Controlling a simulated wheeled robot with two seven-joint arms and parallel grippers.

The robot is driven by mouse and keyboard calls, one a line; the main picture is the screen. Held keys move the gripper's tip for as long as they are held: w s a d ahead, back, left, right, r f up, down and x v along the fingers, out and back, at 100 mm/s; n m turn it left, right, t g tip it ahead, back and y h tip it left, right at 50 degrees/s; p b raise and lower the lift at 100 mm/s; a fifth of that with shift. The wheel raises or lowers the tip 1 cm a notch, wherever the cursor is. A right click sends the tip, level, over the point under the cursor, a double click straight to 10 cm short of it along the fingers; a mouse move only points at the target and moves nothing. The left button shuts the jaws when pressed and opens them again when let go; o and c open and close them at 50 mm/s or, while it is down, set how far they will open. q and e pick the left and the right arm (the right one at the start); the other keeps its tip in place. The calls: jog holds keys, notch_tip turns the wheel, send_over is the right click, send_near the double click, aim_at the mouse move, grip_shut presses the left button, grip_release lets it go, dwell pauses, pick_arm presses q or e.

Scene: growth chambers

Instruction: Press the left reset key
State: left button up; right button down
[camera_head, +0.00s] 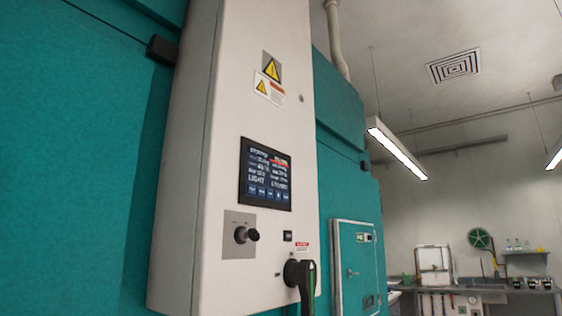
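A tall white control cabinet (240,120) stands close in front of me, between teal chamber walls. It carries a dark touchscreen (265,174) with lines of text and a row of small blue keys along its bottom edge; the key labels are too small to read. Below the screen is a grey plate with a black knob (246,234). A small black square (288,236) sits to its right, and a large black handle (302,276) is lower right. I cannot tell which of these is the left reset key. Neither of my grippers is in view.
Yellow warning labels (271,68) are above the screen. A smaller teal cabinet (358,262) stands to the right, further back. A bench (470,288) with bottles and a green reel (480,238) lies at the far right. No obstacle shows before the panel.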

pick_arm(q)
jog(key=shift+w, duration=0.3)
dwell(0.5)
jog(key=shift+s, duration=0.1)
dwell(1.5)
